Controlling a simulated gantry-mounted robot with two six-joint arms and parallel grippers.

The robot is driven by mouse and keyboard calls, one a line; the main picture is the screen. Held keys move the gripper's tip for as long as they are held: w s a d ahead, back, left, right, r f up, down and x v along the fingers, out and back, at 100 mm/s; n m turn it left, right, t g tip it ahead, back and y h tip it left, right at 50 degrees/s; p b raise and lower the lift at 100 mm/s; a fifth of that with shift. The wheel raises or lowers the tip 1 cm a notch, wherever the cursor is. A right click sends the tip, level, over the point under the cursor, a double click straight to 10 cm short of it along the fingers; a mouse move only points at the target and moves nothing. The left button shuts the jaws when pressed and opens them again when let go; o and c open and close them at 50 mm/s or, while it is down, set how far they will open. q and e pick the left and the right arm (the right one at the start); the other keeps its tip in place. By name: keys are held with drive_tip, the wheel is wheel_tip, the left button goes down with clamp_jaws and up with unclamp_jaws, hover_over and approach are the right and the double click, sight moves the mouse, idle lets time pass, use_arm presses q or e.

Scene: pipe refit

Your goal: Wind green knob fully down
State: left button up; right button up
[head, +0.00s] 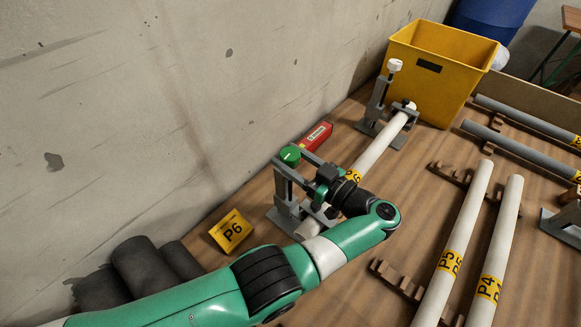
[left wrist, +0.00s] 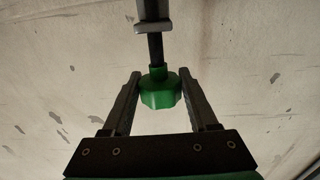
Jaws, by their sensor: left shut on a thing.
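The green knob (head: 290,155) tops the threaded rod of the near grey clamp (head: 281,190), which stands over one end of a pale pipe (head: 374,147). My left gripper (head: 306,166) is at the knob. In the left wrist view, the knob (left wrist: 159,89) sits between the two fingers of my left gripper (left wrist: 160,84), which are shut on it. The dark rod runs from the knob to a grey bracket (left wrist: 155,27). The gripper's wrist and arm partly hide the clamp's base and the pipe's near end. My right gripper is not in view.
A far clamp with a white knob (head: 395,65) stands by a yellow bin (head: 437,60). A red box (head: 318,135) lies behind the pipe. Pipes P5 (head: 455,235) and P4 (head: 495,245) lie on the right.

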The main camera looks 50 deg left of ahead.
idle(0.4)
use_arm(q)
drive_tip(key=o, duration=1.4)
drive_tip(key=shift+a, duration=0.1)
drive_tip(key=shift+c, duration=0.2)
drive_tip(key=shift+d, duration=0.2)
